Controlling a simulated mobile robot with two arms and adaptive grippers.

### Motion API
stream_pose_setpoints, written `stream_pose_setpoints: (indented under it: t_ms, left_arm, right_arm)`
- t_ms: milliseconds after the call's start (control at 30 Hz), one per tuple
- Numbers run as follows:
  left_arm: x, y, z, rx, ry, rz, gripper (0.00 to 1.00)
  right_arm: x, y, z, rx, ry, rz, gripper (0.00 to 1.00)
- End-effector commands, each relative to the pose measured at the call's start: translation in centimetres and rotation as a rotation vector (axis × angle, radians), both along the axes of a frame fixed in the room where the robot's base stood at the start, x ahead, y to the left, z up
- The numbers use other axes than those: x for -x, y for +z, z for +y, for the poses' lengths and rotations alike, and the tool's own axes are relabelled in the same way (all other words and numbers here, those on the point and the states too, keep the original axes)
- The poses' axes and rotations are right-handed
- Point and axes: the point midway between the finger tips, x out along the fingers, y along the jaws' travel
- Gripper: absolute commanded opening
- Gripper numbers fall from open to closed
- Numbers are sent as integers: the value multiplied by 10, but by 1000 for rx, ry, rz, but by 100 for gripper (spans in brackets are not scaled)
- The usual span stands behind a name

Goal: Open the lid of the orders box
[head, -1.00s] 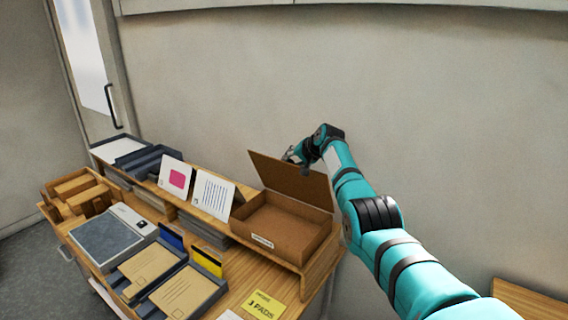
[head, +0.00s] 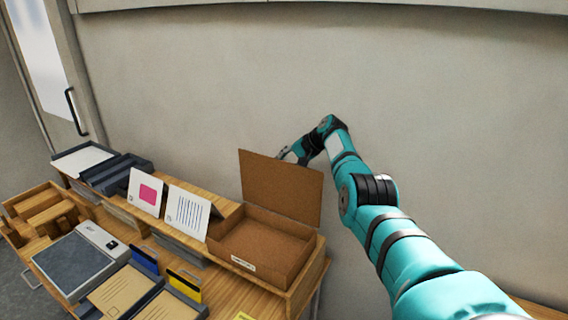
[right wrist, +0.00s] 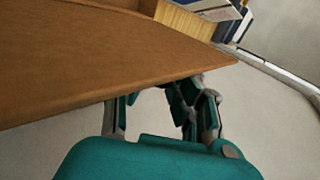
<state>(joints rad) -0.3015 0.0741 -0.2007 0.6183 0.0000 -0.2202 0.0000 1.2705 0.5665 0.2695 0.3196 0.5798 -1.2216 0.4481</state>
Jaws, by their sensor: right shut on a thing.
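The orders box (head: 290,269) is a brown cardboard box with a small white label on its front, on the raised shelf at the right end of the desk. Its lid (head: 280,188) stands raised at the back, inner face showing, and the box inside looks empty. My right gripper (head: 287,155) is behind the lid at its top edge, partly hidden by it. In the right wrist view the lid (right wrist: 90,60) fills the upper left, and my right gripper (right wrist: 160,105) is shut on its edge. The left gripper is not in view.
Two cards, one with a pink square (head: 147,191) and one with blue lines (head: 187,211), stand left of the box. Dark trays (head: 115,172), a grey scale (head: 75,262) and envelope trays (head: 172,302) fill the desk. A bare wall (head: 430,120) rises behind.

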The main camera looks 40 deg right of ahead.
Motion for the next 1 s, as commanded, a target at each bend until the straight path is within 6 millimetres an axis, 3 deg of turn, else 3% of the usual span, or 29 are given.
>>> stream_pose_setpoints:
  t_ms: [167,200,400,767,1000]
  left_arm:
    - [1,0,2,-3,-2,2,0]
    - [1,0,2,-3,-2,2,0]
    - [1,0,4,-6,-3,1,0]
    - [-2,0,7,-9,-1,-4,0]
    - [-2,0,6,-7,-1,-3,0]
  right_arm:
    - [0,-1,1,-2,1,2,0]
    - [0,-1,1,-3,2,2,25]
    - [0,-1,1,-2,2,2,48]
    - [2,2,-1,0,1,0,48]
    - [18,18,-7,4,1,1,48]
